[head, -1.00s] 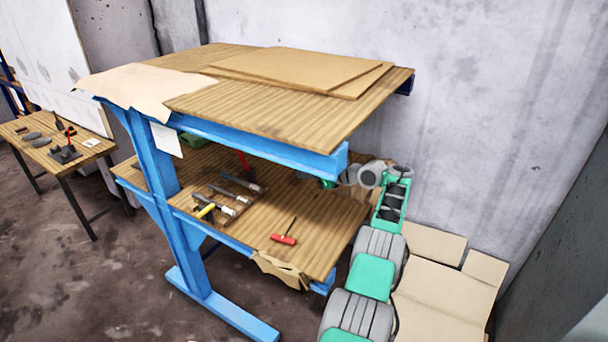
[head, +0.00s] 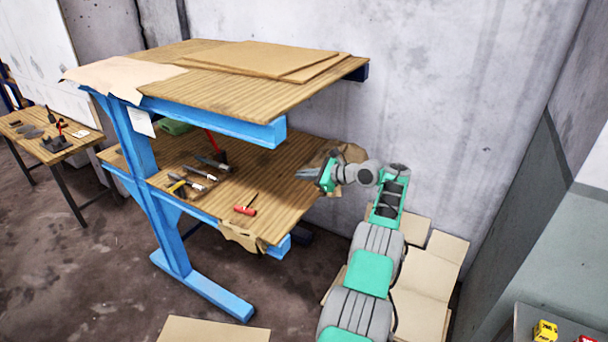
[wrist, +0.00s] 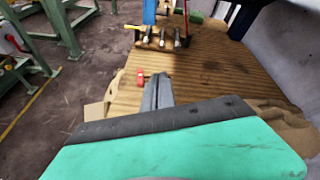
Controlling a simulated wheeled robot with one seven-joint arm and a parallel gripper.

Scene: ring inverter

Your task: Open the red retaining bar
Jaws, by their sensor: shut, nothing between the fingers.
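No part can be surely identified as the red retaining bar. An upright red bar (head: 212,144) stands on a dark base at the back of the lower shelf; a red upright piece also shows at the top of the wrist view (wrist: 186,14). A short red-handled tool (head: 245,210) lies near the lower shelf's front edge and shows left of my fingers in the wrist view (wrist: 140,77). My gripper (head: 300,173) is shut and empty, at the right end of the lower shelf, pointing left and apart from both red things.
The blue-framed bench has an upper wooden top (head: 240,85) overhanging the lower shelf (head: 275,160). Several hand tools (head: 190,180) lie left on that shelf. Brown paper (head: 348,156) is behind my gripper. A small table (head: 30,135) with tools, one red, stands far left.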

